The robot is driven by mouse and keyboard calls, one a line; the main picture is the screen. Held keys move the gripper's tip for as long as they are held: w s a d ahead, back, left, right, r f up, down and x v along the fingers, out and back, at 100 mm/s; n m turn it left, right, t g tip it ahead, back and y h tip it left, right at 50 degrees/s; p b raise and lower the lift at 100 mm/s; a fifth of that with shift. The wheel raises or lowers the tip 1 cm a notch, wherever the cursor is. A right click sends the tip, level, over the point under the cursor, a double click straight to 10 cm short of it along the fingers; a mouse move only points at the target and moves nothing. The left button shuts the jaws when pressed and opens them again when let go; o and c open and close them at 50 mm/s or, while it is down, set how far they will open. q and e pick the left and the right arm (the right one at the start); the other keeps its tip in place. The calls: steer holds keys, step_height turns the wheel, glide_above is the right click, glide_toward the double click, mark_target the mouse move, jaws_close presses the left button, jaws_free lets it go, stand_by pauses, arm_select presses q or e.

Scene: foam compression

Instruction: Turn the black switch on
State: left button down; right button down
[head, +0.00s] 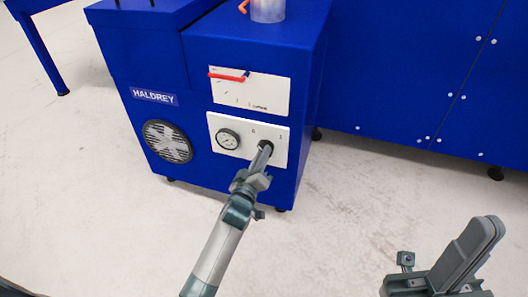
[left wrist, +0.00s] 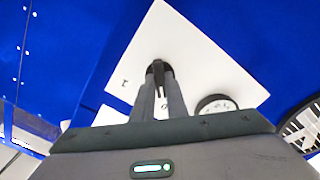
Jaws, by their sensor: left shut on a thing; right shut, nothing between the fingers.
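The black switch (left wrist: 158,70) is a dark round knob on a white panel (head: 224,122) on the front of a blue machine. My left gripper (head: 264,150) reaches the panel and is shut on the switch, covering most of it in the head view. In the left wrist view, the left gripper's two fingers (left wrist: 160,90) sit on either side of the knob. A "1" mark and a "0" mark show on the panel near the knob. My right gripper (head: 484,236) is shut and empty at the lower right, well away from the machine.
A round gauge (head: 228,139) sits on the panel left of the switch. A fan grille (head: 167,141) is at the left. Blue cabinets (head: 420,70) stand at the right. The pale floor in front is clear.

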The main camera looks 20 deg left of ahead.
arm_select(q)
steer(key=m+p, duration=0.2)
steer(key=m, duration=1.3)
steer(key=c, duration=2.2)
jaws_free()
steer(key=shift+m, duration=1)
steer(key=o, duration=1.4)
steer(key=shift+o, duration=0.2)
steer(key=shift+s, duration=0.1)
steer(key=s+p, duration=0.2)
steer(key=s, duration=0.5)
steer(key=shift+a, duration=0.15)
steer(key=shift+w, duration=0.1)
